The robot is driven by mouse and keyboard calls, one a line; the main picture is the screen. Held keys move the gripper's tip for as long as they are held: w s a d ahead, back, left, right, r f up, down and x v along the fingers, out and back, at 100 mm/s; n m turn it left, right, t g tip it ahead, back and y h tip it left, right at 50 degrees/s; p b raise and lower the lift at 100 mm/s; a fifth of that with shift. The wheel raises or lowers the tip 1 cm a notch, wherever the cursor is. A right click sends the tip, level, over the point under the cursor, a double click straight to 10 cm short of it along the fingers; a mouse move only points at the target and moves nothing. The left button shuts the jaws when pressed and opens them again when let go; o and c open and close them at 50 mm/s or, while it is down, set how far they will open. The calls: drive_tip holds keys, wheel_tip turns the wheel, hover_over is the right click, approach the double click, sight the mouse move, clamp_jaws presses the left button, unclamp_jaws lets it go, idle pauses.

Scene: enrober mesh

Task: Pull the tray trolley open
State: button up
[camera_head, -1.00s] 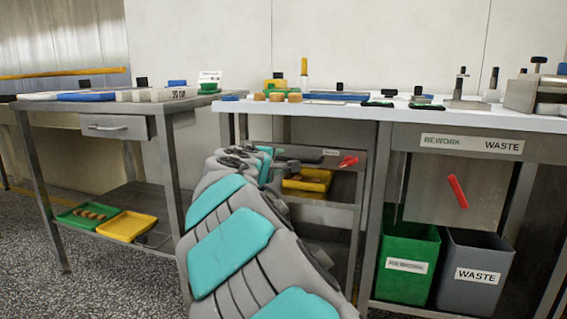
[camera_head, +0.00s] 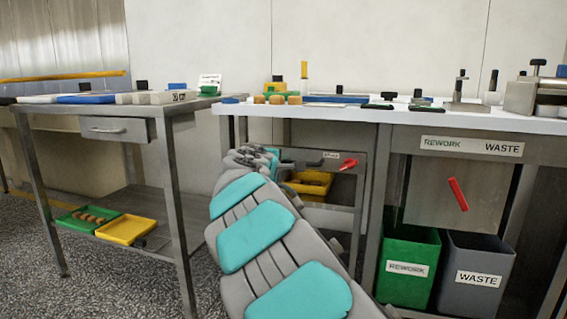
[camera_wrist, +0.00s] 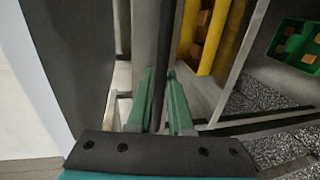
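The tray trolley (camera_head: 349,190) is a grey metal frame under the left part of the white bench. In the wrist view my gripper (camera_wrist: 163,75) shows two green fingers, one on each side of a dark upright bar (camera_wrist: 165,35). The bar seems to be part of a metal frame. Whether the fingers press on it or stand apart cannot be told.
A steel table (camera_head: 165,178) stands at left with a drawer; its lower shelf holds a green tray (camera_head: 72,222) and a yellow tray (camera_head: 128,240). A green rework bin (camera_head: 408,250) and a grey waste bin (camera_head: 478,250) stand right of the trolley. Floor at left is free.

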clamp_jaws()
drive_tip(key=shift+f, duration=0.1)
idle(0.9)
